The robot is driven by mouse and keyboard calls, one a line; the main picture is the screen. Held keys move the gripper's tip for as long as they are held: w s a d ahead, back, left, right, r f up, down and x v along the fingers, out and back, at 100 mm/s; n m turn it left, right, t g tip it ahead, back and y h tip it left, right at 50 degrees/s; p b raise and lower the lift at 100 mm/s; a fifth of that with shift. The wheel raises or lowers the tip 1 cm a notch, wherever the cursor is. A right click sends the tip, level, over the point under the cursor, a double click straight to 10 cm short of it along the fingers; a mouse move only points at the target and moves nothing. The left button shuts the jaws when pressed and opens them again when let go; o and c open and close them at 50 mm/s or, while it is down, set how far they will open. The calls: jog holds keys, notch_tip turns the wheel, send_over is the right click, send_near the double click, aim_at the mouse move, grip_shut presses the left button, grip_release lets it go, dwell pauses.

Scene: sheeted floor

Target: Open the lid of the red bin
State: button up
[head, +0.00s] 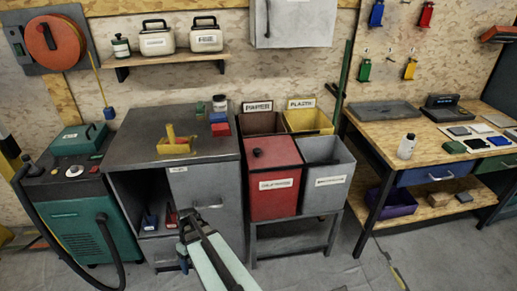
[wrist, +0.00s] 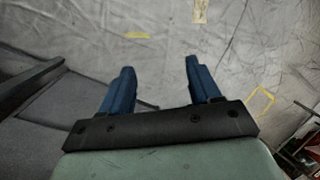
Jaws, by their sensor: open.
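The red bin (head: 274,195) stands at the front left of a group of bins on a grey stand, with a white label on its front. Its red lid (head: 271,153) lies shut over the top, with a small dark knob on it. My gripper (wrist: 155,85) shows in the wrist view with two blue fingers apart and nothing between them, above the grey floor. In the head view my arm reaches up from the bottom, in front of the grey cabinet and left of the red bin. The fingers are small and hard to make out there.
A grey open bin (head: 325,175) stands right of the red one, with brown (head: 262,123) and yellow (head: 308,121) bins behind. The grey cabinet (head: 205,187) is close on the left, a workbench (head: 430,150) on the right. Some floor is free in front.

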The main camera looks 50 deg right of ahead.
jog(key=w+d+r+t, duration=0.2)
jog(key=w+d+r, duration=0.2)
jog(key=d+r, duration=0.55)
notch_tip(320, 180, up, 29)
jog(key=t+h, duration=0.3)
jog(key=t, duration=0.1)
send_over(257, 150)
jog(key=s, duration=0.6)
jog(key=x, duration=0.8)
jog(key=w+x, duration=0.1)
jog(key=x, duration=0.4)
jog(key=shift+d, duration=0.15)
jog(key=shift+c, duration=0.3)
jog(key=shift+r, duration=0.1)
grip_shut()
